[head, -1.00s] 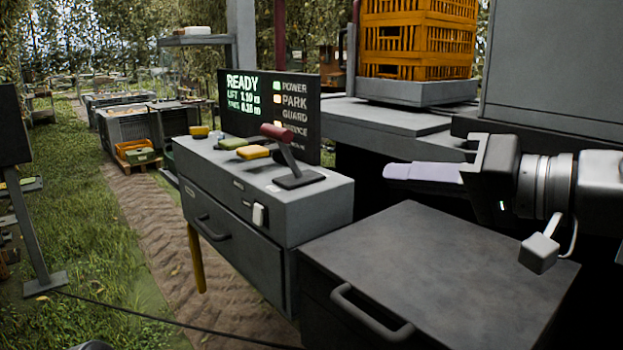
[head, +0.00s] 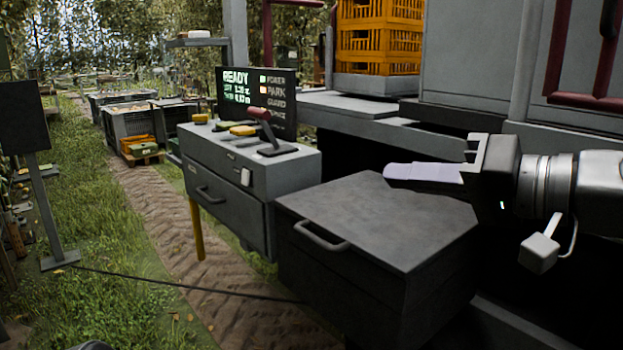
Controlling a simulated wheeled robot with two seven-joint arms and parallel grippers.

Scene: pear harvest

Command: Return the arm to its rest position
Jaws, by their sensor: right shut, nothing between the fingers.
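My right gripper (head: 392,171) reaches in from the right edge with its pale fingers pointing left. The fingers are closed together with nothing between them. It hangs in front of the dark side of the machine, above the right part of a dark grey box (head: 375,222), clear of the control console. The console (head: 228,203) stands to the left of the gripper, with a red-handled lever (head: 262,122) and several yellow and green knobs on top. The screen (head: 240,88) behind the lever reads READY, with PARK among its labels. My left gripper does not show.
Orange crates (head: 378,42) are stacked on the machine at the back. A dark panel on a post (head: 38,190) stands at left. A cable (head: 180,284) crosses the ground below the console. A dirt track (head: 165,235) runs between grass toward grey bins (head: 125,118).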

